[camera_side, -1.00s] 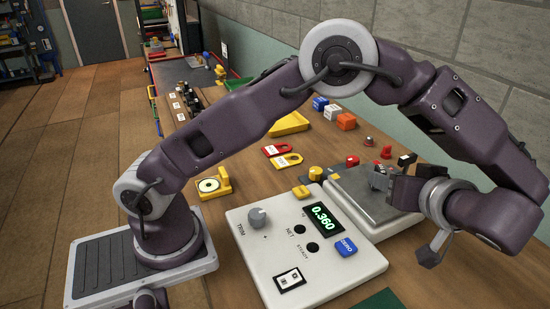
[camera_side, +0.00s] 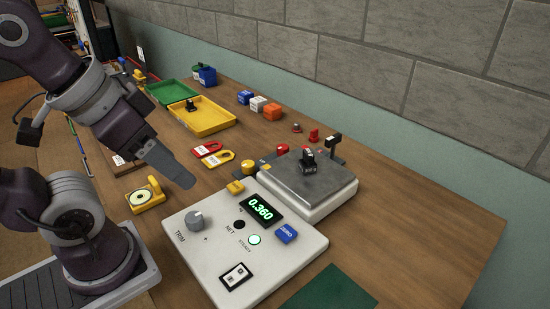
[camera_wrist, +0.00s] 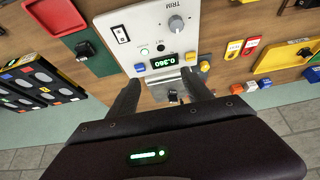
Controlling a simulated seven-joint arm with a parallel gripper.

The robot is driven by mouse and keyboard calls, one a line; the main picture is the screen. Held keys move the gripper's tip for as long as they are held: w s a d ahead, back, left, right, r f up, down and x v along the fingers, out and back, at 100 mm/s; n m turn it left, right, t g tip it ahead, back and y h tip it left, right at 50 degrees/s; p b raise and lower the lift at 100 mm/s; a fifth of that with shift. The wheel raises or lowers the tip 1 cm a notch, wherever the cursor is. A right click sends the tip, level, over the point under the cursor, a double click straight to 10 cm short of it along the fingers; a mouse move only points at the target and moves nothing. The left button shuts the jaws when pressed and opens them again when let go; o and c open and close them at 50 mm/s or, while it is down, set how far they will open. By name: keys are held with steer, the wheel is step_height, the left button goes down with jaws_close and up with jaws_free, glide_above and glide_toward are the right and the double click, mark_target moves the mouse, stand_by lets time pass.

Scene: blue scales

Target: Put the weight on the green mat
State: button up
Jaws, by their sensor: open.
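The weight (camera_side: 308,162), small and dark with a knob on top, stands upright on the metal pan (camera_side: 325,187) of the white scale (camera_side: 200,255). The scale's display reads 0.360. The green mat (camera_side: 328,291) lies at the scale's front right, cut off by the bottom edge in the side view. In the wrist view the mat (camera_wrist: 102,64) has a dark object on it. My gripper (camera_side: 185,178) is raised to the left of the pan, open and empty, apart from the weight. The weight also shows between the fingers (camera_wrist: 163,88) in the wrist view (camera_wrist: 172,96), farther off.
A yellow tray (camera_side: 225,122), a green tray (camera_side: 165,95), red and yellow tags (camera_side: 207,149) and coloured cubes (camera_side: 257,103) lie behind the scale. A dark post (camera_side: 333,146) stands close behind the pan. A red tray (camera_wrist: 55,15) lies beyond the mat. Table right of the pan is clear.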

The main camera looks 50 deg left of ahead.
steer(key=w+r+n+g, duration=0.2)
steer(key=w+r+n, duration=0.15)
steer(key=w, duration=0.65)
steer(key=n+g+y, duration=0.2)
steer(key=n+g, duration=0.1)
steer(key=n, duration=0.7)
glide_above(309, 152)
steer(key=s, duration=0.2)
steer(key=shift+m, duration=0.25)
steer(key=f, duration=1)
steer(key=shift+w+d, duration=0.1)
steer(key=shift+d, duration=0.15)
steer(key=f, duration=0.2)
steer(key=w+f, duration=0.1)
steer(key=f, duration=0.4)
steer(key=shift+w+a+f, duration=0.25)
steer(key=shift+w+f, duration=0.1)
steer(key=shift+w, duration=0.05)
jaws_close()
